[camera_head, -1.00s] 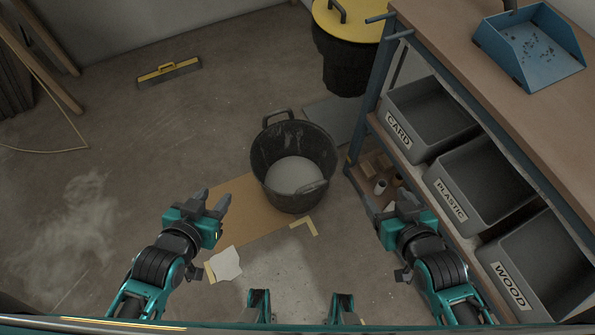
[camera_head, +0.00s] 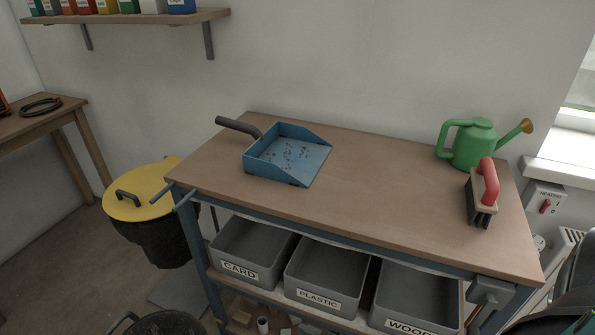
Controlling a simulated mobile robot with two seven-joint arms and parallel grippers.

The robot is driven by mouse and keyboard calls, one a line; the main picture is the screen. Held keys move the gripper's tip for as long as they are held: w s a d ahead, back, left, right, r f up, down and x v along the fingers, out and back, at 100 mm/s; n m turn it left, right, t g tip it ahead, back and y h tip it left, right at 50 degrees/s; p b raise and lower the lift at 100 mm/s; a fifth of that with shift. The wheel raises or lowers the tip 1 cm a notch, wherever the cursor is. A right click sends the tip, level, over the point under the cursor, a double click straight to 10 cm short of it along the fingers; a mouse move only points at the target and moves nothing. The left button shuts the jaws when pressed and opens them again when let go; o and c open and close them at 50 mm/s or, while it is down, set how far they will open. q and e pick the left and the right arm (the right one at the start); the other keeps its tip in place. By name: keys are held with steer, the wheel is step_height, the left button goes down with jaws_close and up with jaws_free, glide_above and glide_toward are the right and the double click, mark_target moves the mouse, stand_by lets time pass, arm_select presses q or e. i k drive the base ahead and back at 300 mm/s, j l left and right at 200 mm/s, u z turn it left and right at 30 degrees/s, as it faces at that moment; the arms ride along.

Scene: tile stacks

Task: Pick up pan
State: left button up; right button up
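The pan is a blue dustpan (camera_head: 284,157) with a dark grey handle (camera_head: 238,126) that points to the upper left. It lies on the left part of the brown workbench top (camera_head: 370,205), its open lip toward the right. Small dark bits of debris lie in it. Neither of my grippers shows in this view.
A green watering can (camera_head: 474,146) and a red-handled brush (camera_head: 484,192) stand on the bench's right part. Grey bins (camera_head: 322,280) sit below. A yellow-lidded black bin (camera_head: 146,205) stands left. The bench top between pan and brush is clear.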

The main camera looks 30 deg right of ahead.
mark_target(303, 170)
steer(key=k+l+z, duration=0.1)
steer(key=z, duration=0.75)
steer(key=i+l, duration=0.05)
